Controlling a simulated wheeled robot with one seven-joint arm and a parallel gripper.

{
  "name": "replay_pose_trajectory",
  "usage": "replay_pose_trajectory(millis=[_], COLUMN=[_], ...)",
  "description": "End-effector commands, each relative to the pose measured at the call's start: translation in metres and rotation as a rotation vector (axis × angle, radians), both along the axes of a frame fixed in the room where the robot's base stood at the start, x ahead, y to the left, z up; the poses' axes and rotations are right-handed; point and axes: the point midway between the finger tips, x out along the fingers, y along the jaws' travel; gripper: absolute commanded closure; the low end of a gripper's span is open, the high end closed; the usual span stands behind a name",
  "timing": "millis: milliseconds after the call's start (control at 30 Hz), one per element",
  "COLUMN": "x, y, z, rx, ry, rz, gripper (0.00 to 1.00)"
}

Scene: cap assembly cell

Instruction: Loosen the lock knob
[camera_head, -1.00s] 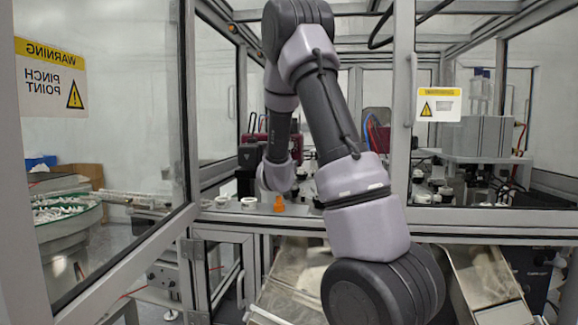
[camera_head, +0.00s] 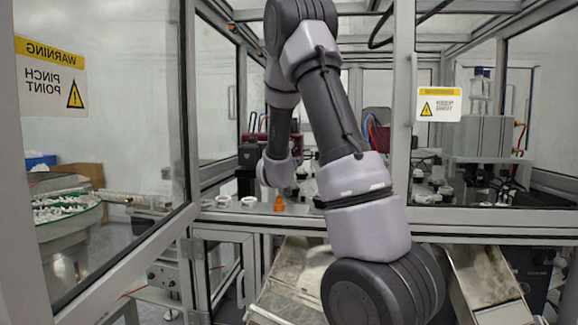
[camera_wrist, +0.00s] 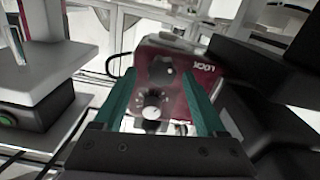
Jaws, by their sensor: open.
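In the wrist view a dark red unit (camera_wrist: 185,88) with pale lettering carries a black knob (camera_wrist: 161,68) and, below it, a second knob with a silver face and a pointer mark (camera_wrist: 151,107). I cannot tell from the lettering which is the lock knob. My gripper (camera_wrist: 158,77) is open, its two teal fingers on either side of the knobs in the picture. Nothing is held. Whether the fingers touch a knob or stop short of it is unclear. In the head view my arm hides the gripper.
In the wrist view a dark block with a green button (camera_wrist: 8,120) stands at the left and black machine parts (camera_wrist: 265,120) at the right. In the head view an orange part (camera_head: 279,204) and white rings (camera_head: 248,201) sit on the cell's front deck.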

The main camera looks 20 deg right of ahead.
Motion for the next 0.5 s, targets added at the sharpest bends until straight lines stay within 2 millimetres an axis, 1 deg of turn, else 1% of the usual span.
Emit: replay_pose_trajectory(millis=[33, 300, 400, 500], x=[0.0, 0.0, 0.0, 0.0], y=[0.0, 0.001, 0.001, 0.001], z=[0.01, 0.062, 0.077, 0.085], rx=[0.001, 0.003, 0.002, 0.001], ry=[-0.006, -0.005, -0.004, 0.0], rz=[0.001, 0.001, 0.002, 0.001], gripper=[0.27, 0.27, 0.27, 0.27])
